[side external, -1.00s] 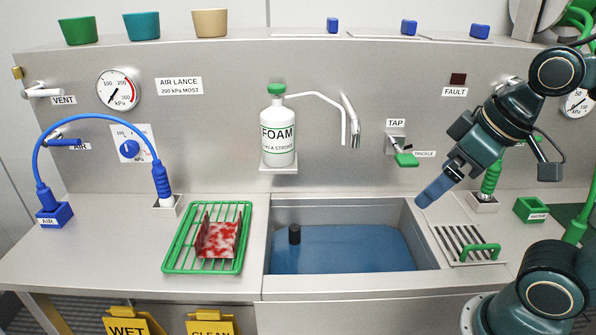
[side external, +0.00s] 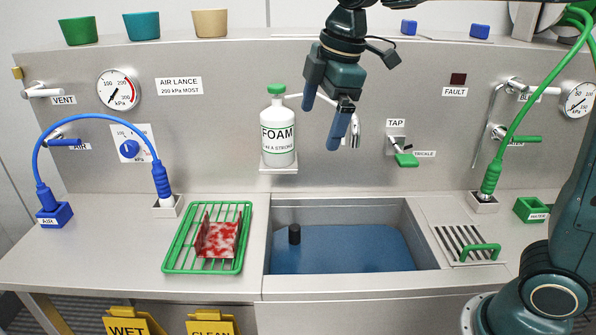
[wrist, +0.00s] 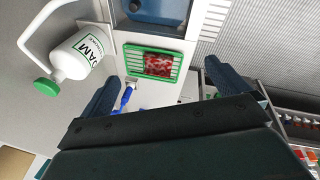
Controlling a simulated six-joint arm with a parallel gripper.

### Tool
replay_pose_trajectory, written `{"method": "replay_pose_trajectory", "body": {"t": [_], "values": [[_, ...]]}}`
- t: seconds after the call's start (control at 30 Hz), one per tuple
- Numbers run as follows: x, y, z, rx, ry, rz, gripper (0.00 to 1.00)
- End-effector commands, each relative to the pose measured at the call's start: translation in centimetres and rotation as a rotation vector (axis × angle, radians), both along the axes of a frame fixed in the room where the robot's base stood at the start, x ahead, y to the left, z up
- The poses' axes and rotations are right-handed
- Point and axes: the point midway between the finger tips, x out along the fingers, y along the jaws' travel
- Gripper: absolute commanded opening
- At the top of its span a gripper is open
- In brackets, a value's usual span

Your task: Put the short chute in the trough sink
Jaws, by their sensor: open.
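The short chute (side external: 217,240) is a small channel piece with red and white smears. It lies on a green wire rack (side external: 243,262) on the left counter, and it also shows on the rack in the wrist view (wrist: 160,65). My gripper (side external: 323,122) is open and empty, high above the sink's back edge, to the right of the foam bottle and well away from the chute.
The foam bottle (side external: 277,135) with its spout stands on a wall bracket close to my gripper. A blue air hose (side external: 100,118) arches at the left. A slotted drain with a green handle (side external: 482,252) is right of the sink. The tap (side external: 398,143) is on the back wall.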

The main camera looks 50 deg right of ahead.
Motion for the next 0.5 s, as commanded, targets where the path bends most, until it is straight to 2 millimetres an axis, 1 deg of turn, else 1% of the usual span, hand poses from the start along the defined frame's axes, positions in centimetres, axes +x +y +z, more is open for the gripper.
{"method": "replay_pose_trajectory", "body": {"t": [0.03, 0.1, 0.27, 0.5], "values": [[1.4, 0.5, -0.3, -0.013, 0.012, 0.053, 1.00], [2.9, 1.2, -0.7, -0.032, 0.027, 0.129, 1.00], [6.3, 2.8, -1.9, -0.070, 0.057, 0.305, 1.00], [11.0, 5.4, -4.6, -0.120, 0.102, 0.571, 1.00]]}}
